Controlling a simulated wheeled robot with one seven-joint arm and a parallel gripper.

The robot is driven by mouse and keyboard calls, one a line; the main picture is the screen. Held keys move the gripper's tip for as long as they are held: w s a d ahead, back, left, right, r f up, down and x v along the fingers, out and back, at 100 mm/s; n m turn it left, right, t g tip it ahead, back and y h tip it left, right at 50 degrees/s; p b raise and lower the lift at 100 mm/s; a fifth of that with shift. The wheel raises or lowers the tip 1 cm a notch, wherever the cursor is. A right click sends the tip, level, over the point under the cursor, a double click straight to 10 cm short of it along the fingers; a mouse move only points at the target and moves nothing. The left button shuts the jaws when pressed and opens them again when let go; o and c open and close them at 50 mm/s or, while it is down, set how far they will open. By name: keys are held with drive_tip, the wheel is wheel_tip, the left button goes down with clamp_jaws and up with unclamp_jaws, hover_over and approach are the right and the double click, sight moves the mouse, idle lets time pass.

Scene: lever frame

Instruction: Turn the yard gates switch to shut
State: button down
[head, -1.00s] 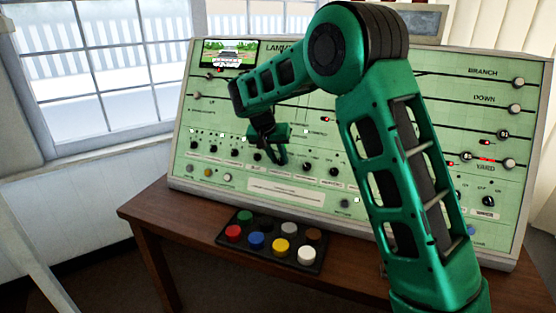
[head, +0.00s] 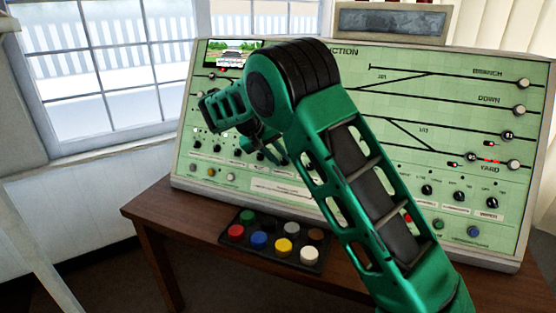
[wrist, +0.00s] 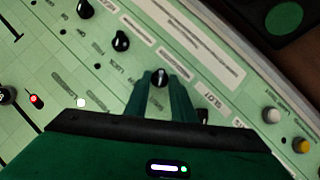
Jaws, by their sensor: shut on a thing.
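The sloping pale green switch panel (head: 400,100) carries a lower row of black rotary knobs. In the wrist view my gripper (wrist: 160,76) has its two green fingers on either side of one black knob (wrist: 159,79), shut on it. The knob's white pointer mark shows between the fingertips. The labels around it are too small and turned to read, so I cannot tell which switch is the yard gates one. In the head view my gripper (head: 279,155) is at the panel's lower row, partly hidden behind my arm, and the held knob is hidden.
Other black knobs (wrist: 120,41) sit close beside the held one. More knobs (head: 427,189) are at the panel's right. A black tray (head: 238,247) of several coloured buttons lies on the wooden desk (head: 160,215) in front. A small screen (head: 234,53) is at top left.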

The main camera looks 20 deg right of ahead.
drive_tip(key=shift+a, duration=0.1)
drive_tip(key=c, duration=1.8)
unclamp_jaws()
drive_tip(key=shift+f, duration=0.1)
drive_tip(key=shift+c, duration=0.2)
drive_tip(key=v, duration=1)
drive_tip(key=shift+r, duration=0.3)
drive_tip(key=shift+a, duration=0.15)
